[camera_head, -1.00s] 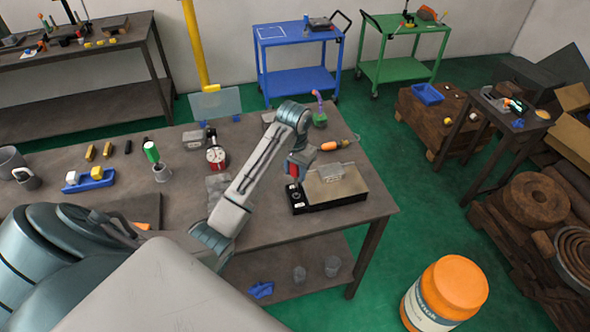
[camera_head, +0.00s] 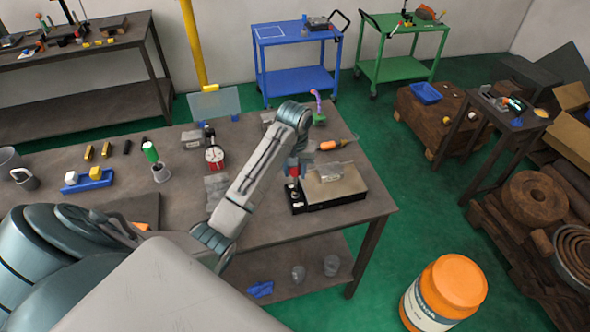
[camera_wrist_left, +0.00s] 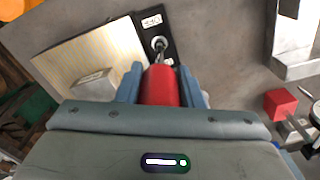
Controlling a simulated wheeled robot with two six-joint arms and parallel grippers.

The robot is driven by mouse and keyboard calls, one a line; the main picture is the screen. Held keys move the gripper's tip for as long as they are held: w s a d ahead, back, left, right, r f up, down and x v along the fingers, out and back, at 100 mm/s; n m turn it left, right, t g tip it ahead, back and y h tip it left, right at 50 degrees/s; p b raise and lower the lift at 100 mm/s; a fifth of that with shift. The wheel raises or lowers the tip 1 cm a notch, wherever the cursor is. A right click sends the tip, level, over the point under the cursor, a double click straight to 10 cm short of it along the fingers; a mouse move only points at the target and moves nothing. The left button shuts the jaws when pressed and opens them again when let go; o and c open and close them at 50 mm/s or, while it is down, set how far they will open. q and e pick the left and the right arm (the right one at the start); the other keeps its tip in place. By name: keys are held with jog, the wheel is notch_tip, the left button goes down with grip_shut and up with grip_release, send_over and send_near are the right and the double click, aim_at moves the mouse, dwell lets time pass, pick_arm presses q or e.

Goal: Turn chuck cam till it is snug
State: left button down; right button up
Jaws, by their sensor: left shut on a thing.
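The chuck (camera_head: 345,187) is a flat light metal plate on a black base, near the right end of the workbench. In the left wrist view its ribbed plate (camera_wrist_left: 88,58) lies at upper left, with the black strip beside it. The round chuck cam (camera_wrist_left: 159,43) sits in that strip between small white labels. How deep the tip sits is hidden.
A grey block (camera_wrist_left: 95,84) rests on the plate. A dial gauge (camera_head: 215,157) and an orange-handled tool (camera_head: 333,145) lie nearby on the workbench (camera_head: 275,232). A red cube-ended item (camera_wrist_left: 280,103) shows at right in the wrist view.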

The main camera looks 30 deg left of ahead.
pick_arm(q)
jog(key=shift+f, duration=0.8)
dwell(0.4)
jog(key=c, duration=1.7)
grip_release()
grip_shut()
jog(key=m, duration=0.3)
jog(key=shift+a, duration=0.1)
jog(key=shift+m, duration=0.4)
jog(key=m, duration=0.3)
jog(key=shift+a, duration=0.1)
jog(key=shift+m, duration=0.3)
